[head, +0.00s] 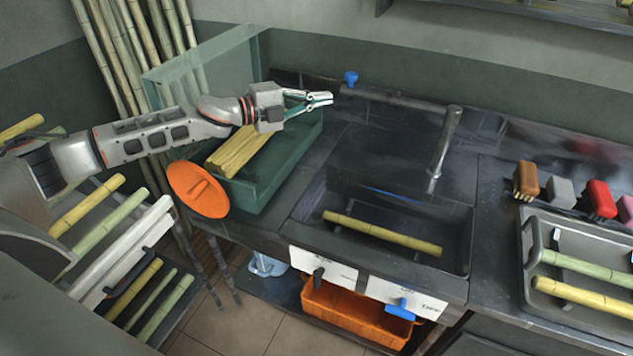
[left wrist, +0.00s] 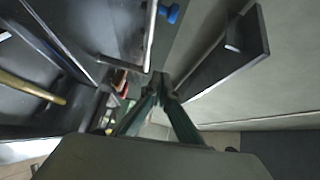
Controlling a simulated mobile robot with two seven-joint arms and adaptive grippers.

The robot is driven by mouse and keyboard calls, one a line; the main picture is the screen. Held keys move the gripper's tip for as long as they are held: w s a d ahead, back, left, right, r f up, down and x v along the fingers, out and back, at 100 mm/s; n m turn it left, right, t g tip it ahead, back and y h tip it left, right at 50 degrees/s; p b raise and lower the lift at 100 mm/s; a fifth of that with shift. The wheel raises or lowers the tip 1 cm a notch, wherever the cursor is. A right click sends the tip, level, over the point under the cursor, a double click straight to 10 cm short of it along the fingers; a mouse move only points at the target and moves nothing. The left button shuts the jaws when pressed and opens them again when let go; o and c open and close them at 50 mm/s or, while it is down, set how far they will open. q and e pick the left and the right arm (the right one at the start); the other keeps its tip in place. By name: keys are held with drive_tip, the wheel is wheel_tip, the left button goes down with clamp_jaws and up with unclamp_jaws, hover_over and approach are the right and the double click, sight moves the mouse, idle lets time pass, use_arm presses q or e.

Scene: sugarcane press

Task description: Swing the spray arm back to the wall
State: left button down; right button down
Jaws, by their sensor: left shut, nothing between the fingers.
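The spray arm (head: 395,99) is a dark grey horizontal pipe above the sink area. It runs left from the top of a lighter upright post (head: 445,145), roughly along the back wall. My left gripper (head: 331,98) is shut and empty, just left of the pipe's free end in the head view. I cannot tell whether they touch. The left wrist view shows the closed fingertips (left wrist: 160,82) with nothing between them. My right gripper is not in view.
A dark sink (head: 465,240) holds one yellow cane (head: 382,233). A green bin (head: 283,165) of canes stands below my left forearm, with an orange disc (head: 198,190) at its front. A blue knob (head: 351,78) is by the wall. Brushes (head: 526,180) and a tray (head: 525,250) are right.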

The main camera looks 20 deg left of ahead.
use_arm(q)
drive_tip(key=f+b+v, duration=0.1)
drive_tip(key=v, duration=0.6)
drive_tip(key=s+d+f+n+t+y, duration=0.2)
drive_tip(key=s+d+f+n, duration=0.15)
drive_tip(key=d, duration=0.25)
drive_tip(key=s+d+f+n+t+y, duration=0.1)
drive_tip(key=s+d+f+n+y, duration=0.1)
drive_tip(key=d+f+n, duration=0.3)
drive_tip(key=s+a+f+n+g+y, duration=0.35)
drive_tip(key=s+a+f, duration=0.25)
drive_tip(key=s, duration=0.3)
drive_tip(key=s+a+f+n+g+y, duration=0.25)
drive_tip(key=s+a+f+y, duration=0.3)
drive_tip(key=s, duration=0.45)
drive_tip(key=s+a+f+n+g+y, duration=0.35)
drive_tip(key=s+a+f, duration=0.2)
drive_tip(key=s, duration=0.35)
drive_tip(key=w+d+f+n+t+h, duration=0.2)
drive_tip(key=d+f+h, duration=0.6)
drive_tip(key=d+f, duration=0.6)
drive_tip(key=shift+d+f+n+t, duration=0.25)
drive_tip(key=shift+d+n+t, duration=0.25)
drive_tip(key=shift+d+t, duration=0.95)
drive_tip(key=shift+w, duration=0.1)
